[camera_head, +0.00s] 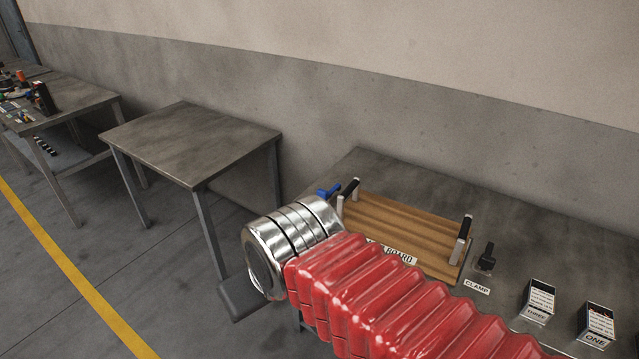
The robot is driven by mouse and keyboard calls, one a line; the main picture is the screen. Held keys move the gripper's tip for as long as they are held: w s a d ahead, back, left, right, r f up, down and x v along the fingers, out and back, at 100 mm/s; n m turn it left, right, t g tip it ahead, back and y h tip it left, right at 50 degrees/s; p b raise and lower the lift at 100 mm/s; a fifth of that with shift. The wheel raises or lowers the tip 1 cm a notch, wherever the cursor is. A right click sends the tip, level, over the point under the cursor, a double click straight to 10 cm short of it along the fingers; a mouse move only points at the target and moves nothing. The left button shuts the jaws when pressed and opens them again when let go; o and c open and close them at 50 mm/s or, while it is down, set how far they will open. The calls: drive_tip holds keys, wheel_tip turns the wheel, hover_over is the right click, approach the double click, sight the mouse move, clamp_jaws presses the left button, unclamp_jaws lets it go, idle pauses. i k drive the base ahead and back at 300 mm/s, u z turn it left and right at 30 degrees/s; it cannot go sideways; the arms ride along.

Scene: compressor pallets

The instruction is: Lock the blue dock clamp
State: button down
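A small blue clamp handle (328,190) shows at the left end of a wooden board (400,222) on the right-hand table. It lies beside the board's left black-gripped handle (349,189), just beyond my silver wrist. Its lower part is hidden, and I cannot tell whether it is locked. My red-sleeved arm crosses the lower middle of the view. A dark grey part of my gripper (252,298) sticks out below the silver wrist, left of the board and apart from the blue handle. Its fingers cannot be made out.
A small black clamp-like piece (486,258) stands behind a CLAMP label (477,287). Boxes marked THREE (538,301) and ONE (596,325) stand farther right. A bare table (190,140) is at left, and a cluttered bench (75,108) lies beyond it. The wall closes the back.

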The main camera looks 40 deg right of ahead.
sight(321, 193)
drive_tip(key=z, duration=0.1)
drive_tip(key=i, duration=0.9)
drive_tip(key=z, duration=0.2)
